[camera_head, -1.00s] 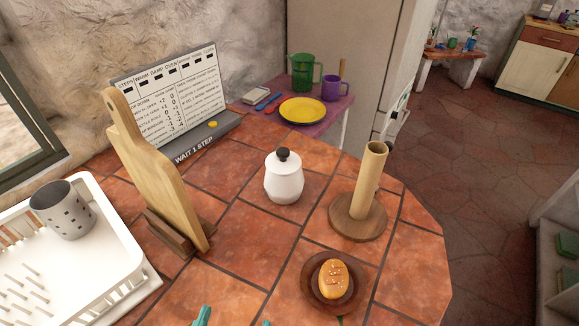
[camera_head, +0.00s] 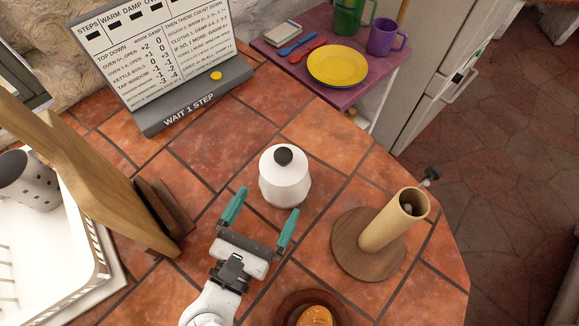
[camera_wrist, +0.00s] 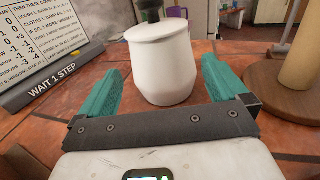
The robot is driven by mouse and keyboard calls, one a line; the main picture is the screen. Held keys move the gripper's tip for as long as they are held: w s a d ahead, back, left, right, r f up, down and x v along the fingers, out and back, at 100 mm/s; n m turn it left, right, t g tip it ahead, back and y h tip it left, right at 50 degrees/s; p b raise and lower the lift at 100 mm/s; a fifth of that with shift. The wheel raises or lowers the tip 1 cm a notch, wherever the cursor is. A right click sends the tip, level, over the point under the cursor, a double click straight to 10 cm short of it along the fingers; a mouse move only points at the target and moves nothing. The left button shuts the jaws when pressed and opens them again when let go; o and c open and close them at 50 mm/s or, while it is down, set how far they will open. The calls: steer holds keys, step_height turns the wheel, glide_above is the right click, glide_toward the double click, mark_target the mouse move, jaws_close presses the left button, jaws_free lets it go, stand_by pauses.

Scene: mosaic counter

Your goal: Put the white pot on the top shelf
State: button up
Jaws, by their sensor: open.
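The white pot (camera_head: 284,180) with a black lid knob stands upright on the terracotta-tiled counter (camera_head: 325,128). My gripper (camera_head: 262,216) is open and empty, just in front of the pot in the head view, its teal fingers pointing towards it. In the wrist view the pot (camera_wrist: 163,66) stands ahead, centred between the two spread fingers (camera_wrist: 160,88). I cannot tell whether the fingertips reach beside it; neither finger seems to touch it. The top shelf is not identifiable in these frames.
A wooden paper-towel stand (camera_head: 383,240) is right of the pot. A bread roll (camera_head: 315,316) on a brown plate is at the front. A cutting board (camera_head: 95,180) and white dish rack (camera_head: 88,290) are left. The step sign (camera_head: 160,60) is behind. Tiles right behind the pot are clear.

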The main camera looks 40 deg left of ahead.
mark_target(284, 170)
steer(key=x, duration=0.9)
steer(key=shift+c, duration=0.4)
steer(key=c, duration=1)
steer(key=shift+c, duration=1.3)
steer(key=shift+r, duration=0.1)
steer(key=shift+r, duration=0.1)
